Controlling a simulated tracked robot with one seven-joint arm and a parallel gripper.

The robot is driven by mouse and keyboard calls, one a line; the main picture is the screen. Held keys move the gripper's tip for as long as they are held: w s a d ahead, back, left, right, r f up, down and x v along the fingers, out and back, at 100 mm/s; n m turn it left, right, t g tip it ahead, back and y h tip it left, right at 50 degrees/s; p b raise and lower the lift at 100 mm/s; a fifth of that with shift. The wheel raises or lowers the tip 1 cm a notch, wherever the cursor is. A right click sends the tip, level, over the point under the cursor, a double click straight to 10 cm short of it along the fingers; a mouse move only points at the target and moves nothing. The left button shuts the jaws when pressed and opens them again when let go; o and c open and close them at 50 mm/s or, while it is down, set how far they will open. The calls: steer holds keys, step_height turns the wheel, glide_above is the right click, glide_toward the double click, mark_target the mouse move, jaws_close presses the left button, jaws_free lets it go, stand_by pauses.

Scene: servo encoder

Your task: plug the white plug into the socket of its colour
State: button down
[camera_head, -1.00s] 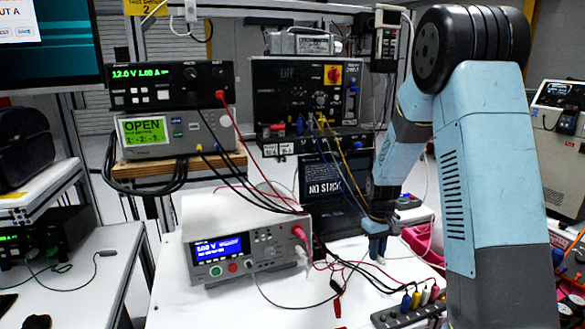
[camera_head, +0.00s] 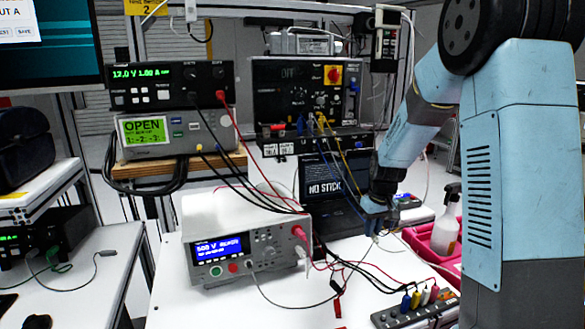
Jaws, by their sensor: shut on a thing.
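My gripper (camera_head: 374,226) points down in front of the laptop, above the white table, right of the white bench instrument. It is shut on a small pale thing at its fingertips, too small here to tell whether it is a white plug. I cannot make out a white socket.
The white instrument (camera_head: 240,238) has red and black leads that trail over the table below my gripper. The laptop (camera_head: 330,180) stands behind. A pink tray (camera_head: 420,240) with a spray bottle (camera_head: 446,224) is at right.

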steer(key=w+a+r+t+y, duration=0.1)
steer(key=w+a+r+t, duration=0.15)
steer(key=r, duration=0.55)
steer(key=w+a+r+t+y, duration=0.15)
steer(key=w+r+t, duration=0.25)
steer(key=r, duration=0.4)
step_height(320, 180, up, 19)
steer(key=t+y, duration=0.3)
steer(key=t, duration=0.5)
glide_above(337, 135)
steer(key=f, duration=0.3)
steer(key=shift+w+f+h, duration=0.25)
steer(key=shift+w+f, duration=0.05)
steer(key=shift+f, duration=0.6)
steer(key=shift+f, duration=0.2)
steer(key=shift+f+t, duration=0.35)
steer(key=shift+f, duration=0.4)
steer(key=shift+f, duration=0.1)
stand_by(1.1)
steer(key=c, duration=1)
jaws_free()
steer(key=shift+c, duration=0.2)
